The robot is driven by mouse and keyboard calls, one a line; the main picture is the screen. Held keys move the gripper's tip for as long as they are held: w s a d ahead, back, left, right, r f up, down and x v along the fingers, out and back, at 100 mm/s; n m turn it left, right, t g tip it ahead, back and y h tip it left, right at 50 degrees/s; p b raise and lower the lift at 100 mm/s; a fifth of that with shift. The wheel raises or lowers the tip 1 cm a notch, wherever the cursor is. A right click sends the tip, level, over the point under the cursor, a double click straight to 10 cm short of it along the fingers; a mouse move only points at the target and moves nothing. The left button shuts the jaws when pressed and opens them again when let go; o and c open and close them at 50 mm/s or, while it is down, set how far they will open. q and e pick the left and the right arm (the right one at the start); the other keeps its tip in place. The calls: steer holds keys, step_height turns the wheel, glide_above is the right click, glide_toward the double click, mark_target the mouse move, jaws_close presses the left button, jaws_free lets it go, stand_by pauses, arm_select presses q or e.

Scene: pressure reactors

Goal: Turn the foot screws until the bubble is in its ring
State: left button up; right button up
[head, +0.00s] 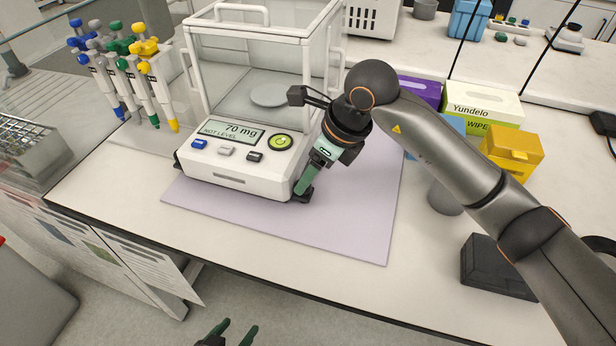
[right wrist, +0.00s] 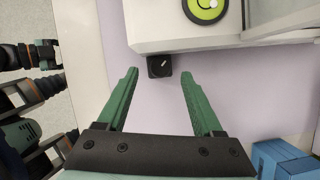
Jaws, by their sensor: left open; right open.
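The white balance (head: 235,160) stands on a lilac mat; its display reads 70 mg and NOT LEVEL. A round yellow-green level (head: 281,142) sits at its front right; the wrist view shows it cut off at the top edge (right wrist: 205,8), and I cannot place the bubble surely. A black foot screw (right wrist: 160,66) with a white mark shows under the front right corner. My right gripper (right wrist: 160,75) is open, its green fingertips on either side of that screw, apart from it. My left gripper (head: 231,333) is open and empty at the bottom edge, before the bench.
The lilac mat (head: 350,220) is bare in front and to the right. A pipette stand (head: 160,140) is left of the balance. A wipes box (head: 483,105), a yellow box (head: 512,150), a grey cup (head: 445,198) and a black box (head: 495,268) stand to the right.

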steer(key=shift+x, duration=1.4)
steer(key=shift+c, duration=0.2)
jaws_close()
